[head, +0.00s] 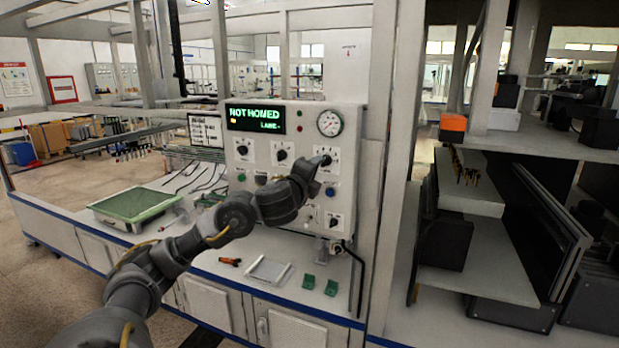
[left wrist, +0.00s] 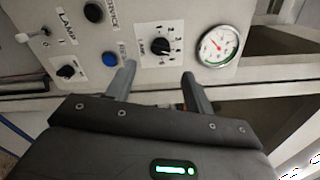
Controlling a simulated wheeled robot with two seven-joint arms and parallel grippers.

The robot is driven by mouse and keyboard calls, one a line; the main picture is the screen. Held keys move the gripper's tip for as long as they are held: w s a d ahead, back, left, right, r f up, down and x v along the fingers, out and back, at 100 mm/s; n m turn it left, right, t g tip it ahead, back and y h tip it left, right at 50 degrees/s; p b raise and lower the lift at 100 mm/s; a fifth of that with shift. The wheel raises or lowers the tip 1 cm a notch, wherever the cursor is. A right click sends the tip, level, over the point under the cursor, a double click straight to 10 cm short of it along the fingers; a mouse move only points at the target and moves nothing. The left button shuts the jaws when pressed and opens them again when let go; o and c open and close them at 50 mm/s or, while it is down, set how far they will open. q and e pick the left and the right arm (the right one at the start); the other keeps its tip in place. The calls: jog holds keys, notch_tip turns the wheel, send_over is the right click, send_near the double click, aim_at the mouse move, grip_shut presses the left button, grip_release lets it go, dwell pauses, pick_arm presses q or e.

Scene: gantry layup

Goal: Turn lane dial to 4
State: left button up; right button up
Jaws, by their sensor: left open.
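The lane dial (left wrist: 160,46) is a black knob on a white numbered plate, beside the round gauge in the left wrist view. In the head view it appears to be the upper right knob (head: 326,160) on the white control panel (head: 345,185), partly covered by my gripper. Its pointer setting is too small to read. My left gripper (left wrist: 159,72) is open, its two fingers pointing toward the panel on either side of the dial's line, apart from the knob. It also shows in the head view (head: 316,172). The display (head: 255,118) reads "NOT HOMED" and "LANE-".
The pressure gauge (head: 330,122) sits just above the dial. Other knobs, a blue button (left wrist: 110,59) and a toggle (left wrist: 35,35) are close by.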

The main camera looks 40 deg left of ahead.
pick_arm(q)
jog(key=shift+v, duration=1.4)
